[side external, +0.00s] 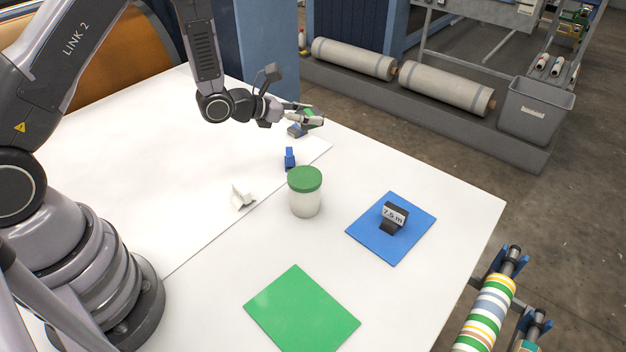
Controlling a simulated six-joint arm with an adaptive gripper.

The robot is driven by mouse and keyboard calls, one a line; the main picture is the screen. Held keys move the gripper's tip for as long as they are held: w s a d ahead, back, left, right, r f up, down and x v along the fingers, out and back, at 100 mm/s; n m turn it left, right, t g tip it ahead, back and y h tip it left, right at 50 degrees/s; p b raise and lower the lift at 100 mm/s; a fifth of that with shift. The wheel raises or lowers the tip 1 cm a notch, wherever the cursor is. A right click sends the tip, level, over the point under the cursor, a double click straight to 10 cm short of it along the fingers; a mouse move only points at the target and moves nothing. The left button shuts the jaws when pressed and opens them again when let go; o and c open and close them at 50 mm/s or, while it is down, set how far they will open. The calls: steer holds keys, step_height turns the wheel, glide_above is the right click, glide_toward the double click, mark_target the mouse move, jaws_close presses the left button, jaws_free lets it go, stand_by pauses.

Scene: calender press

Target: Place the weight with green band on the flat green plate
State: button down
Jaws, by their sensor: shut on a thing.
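The flat green plate (302,310) lies bare on the white table at the front. My gripper (308,117) is at the far edge of the table, well away from the plate. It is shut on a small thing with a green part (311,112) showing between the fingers. This looks like the weight with green band, but the fingers hide most of it. A small grey and blue object (296,131) is just below the fingers; I cannot tell whether it touches them.
A jar with a green lid (305,192) stands mid-table. Near it are a blue clip-like object (290,159) and a crumpled white piece (242,198). A blue plate (365,236) at right holds a black block marked "7.5 m" (394,216). Table around the green plate is clear.

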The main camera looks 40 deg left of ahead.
steer(key=s+d+m+g+h, duration=0.35)
steer(key=s+d, duration=0.25)
steer(key=d, duration=0.2)
steer(key=m+g+h, duration=0.4)
steer(key=m+g, duration=0.5)
steer(key=m, duration=0.1)
glide_above(300, 314)
steer(key=shift+n, duration=0.25)
step_height(300, 314, down, 12)
steer(key=shift+f, duration=2.35)
steer(key=shift+f, duration=0.15)
steer(key=c, duration=0.6)
jaws_free()
